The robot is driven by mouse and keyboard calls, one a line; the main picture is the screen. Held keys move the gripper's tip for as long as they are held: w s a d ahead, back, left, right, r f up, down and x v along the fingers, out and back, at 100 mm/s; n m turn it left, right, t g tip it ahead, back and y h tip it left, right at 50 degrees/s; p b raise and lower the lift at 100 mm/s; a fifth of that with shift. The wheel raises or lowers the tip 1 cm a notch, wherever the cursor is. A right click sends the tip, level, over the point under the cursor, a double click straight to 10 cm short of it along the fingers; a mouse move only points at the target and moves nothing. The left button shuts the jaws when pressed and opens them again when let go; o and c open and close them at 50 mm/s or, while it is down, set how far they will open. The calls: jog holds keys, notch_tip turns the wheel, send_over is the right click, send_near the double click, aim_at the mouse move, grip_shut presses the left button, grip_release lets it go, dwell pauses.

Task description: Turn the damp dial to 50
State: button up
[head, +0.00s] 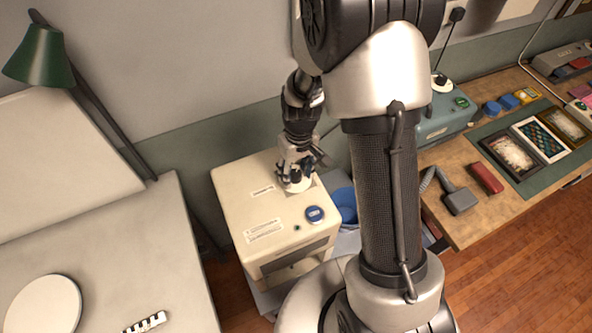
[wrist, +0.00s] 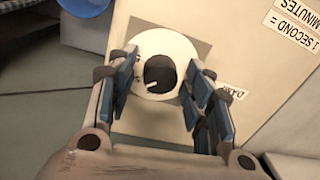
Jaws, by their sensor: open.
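The damp dial (wrist: 158,72) is a dark round knob with a short white pointer mark at its lower edge, in the middle of a white disc (wrist: 183,50). Part of a label beside it shows in the wrist view. In the head view the disc (head: 300,187) sits on top of a cream box (head: 240,200), mostly hidden under my gripper (head: 295,178). In the wrist view my gripper (wrist: 160,88) is open, its blue-padded fingers on the left and right of the knob, with gaps between pads and knob.
A white table (head: 130,255) is at left; a wooden bench (head: 480,220) with several items is at right.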

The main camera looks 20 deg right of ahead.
aim_at(298, 173)
dwell(0.3)
notch_tip(298, 173, up, 12)
jog(key=shift+d, duration=0.3)
dwell(0.5)
jog(key=s+r+m+t, duration=0.1)
jog(key=s+r+t, duration=0.1)
jog(key=s+r, duration=0.5)
jog(key=s+r+m+t+b, duration=0.1)
jog(key=s+r, duration=0.5)
jog(key=s, duration=0.6)
jog(key=shift+s+a+r+m+t+h, duration=0.25)
jog(key=shift+a+r+m+t+h, duration=0.1)
jog(key=shift+t, duration=0.55)
jog(key=shift+a, duration=0.15)
